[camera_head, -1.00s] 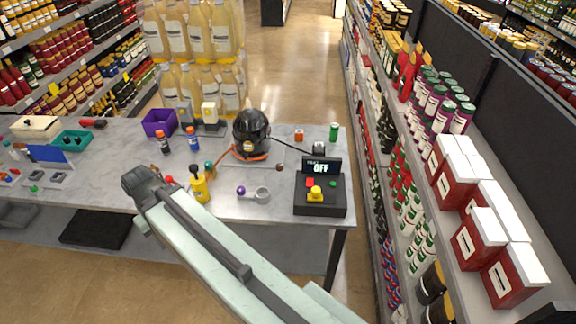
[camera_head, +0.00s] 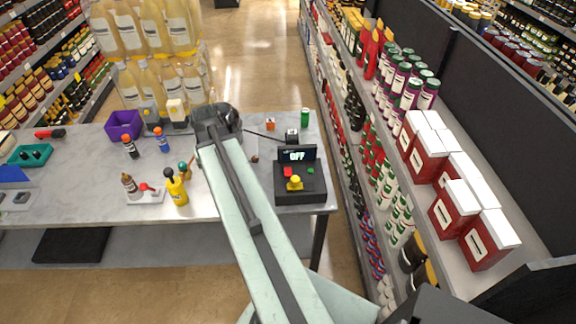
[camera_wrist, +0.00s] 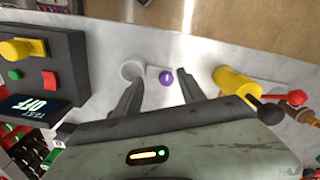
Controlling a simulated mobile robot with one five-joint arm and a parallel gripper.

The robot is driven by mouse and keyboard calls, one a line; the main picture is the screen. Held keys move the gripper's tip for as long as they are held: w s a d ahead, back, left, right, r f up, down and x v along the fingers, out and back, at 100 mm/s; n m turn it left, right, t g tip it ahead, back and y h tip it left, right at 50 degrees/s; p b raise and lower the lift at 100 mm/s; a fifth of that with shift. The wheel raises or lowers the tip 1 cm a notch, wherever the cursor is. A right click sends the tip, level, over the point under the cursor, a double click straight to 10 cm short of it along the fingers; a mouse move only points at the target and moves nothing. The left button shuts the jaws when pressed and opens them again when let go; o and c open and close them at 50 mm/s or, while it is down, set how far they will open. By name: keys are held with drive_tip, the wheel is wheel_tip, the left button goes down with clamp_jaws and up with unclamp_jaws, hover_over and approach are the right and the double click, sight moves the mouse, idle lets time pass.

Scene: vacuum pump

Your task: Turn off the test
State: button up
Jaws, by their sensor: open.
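A black control box (camera_head: 300,190) stands at the right end of the table. Its raised display (camera_head: 297,156) reads OFF. The box has a yellow knob (camera_head: 295,182), a red button (camera_head: 289,171) and a green button (camera_head: 311,171). In the wrist view the box is at the left edge, with the yellow knob (camera_wrist: 20,48) and red button (camera_wrist: 50,78) showing. My gripper (camera_wrist: 158,85) is open and empty, with a purple ball (camera_wrist: 166,76) seen between its fingers. In the head view my arm's end is left of the box; its fingertips cannot be made out.
A purple bin (camera_head: 124,125) and small bottles stand farther left. A green can (camera_head: 305,117) is behind the box. Stocked shelves (camera_head: 385,150) flank the table's right end.

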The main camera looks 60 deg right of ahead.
drive_tip(key=s+d+r+m+p, duration=0.1)
drive_tip(key=s+d+r+m, duration=0.15)
drive_tip(key=s+d, duration=0.8)
drive_tip(key=m, duration=0.2)
hover_over(288, 175)
wheel_tip(288, 175, down, 8)
drive_tip(key=b, duration=0.7)
drive_tip(key=shift+f+b, duration=0.2)
drive_tip(key=shift+b, duration=0.1)
drive_tip(key=shift+r, duration=0.1)
